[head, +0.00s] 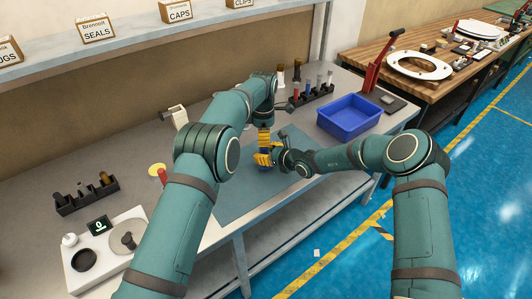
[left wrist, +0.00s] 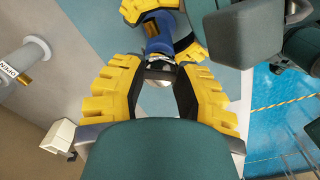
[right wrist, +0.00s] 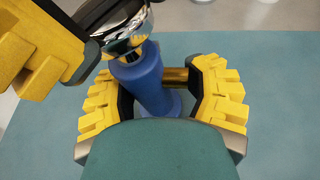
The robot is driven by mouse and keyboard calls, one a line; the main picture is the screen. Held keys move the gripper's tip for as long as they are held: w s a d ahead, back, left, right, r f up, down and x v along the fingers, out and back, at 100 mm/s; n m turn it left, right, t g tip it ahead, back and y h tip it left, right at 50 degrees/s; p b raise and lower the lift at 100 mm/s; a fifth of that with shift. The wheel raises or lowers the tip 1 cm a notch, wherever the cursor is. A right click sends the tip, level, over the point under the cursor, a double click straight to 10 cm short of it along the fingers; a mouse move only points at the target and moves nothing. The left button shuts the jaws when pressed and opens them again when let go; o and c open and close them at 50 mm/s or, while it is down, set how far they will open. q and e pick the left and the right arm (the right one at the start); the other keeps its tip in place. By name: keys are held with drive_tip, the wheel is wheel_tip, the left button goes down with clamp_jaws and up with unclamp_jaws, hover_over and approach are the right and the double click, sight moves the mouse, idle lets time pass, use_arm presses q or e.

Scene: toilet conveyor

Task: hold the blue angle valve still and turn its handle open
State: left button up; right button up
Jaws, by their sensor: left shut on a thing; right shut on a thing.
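The blue angle valve (right wrist: 150,82) has a smooth blue body, a brass stub (right wrist: 176,77) and a shiny chrome handle (right wrist: 122,32). My right gripper (right wrist: 160,88) is shut around the blue body, over the teal mat. My left gripper (left wrist: 158,76) is shut on the chrome handle; one of its yellow fingers also shows at the upper left of the right wrist view. The blue body (left wrist: 157,38) shows beyond the handle in the left wrist view. In the head view the grippers meet over the mat and mostly hide the valve. The handle's exact angle is unclear.
A blue bin (head: 350,117) stands right of the mat (head: 235,200). A black rack (head: 307,97) is behind, another rack (head: 87,195) at left. A white fixture (head: 108,250) sits front left. A red lever press (head: 378,65) is back right.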

use_arm(q)
drive_tip(key=n, duration=0.6)
drive_tip(key=shift+d, duration=0.1)
drive_tip(key=o, duration=0.9)
drive_tip(key=shift+r, duration=0.1)
drive_tip(key=shift+r, duration=3.9)
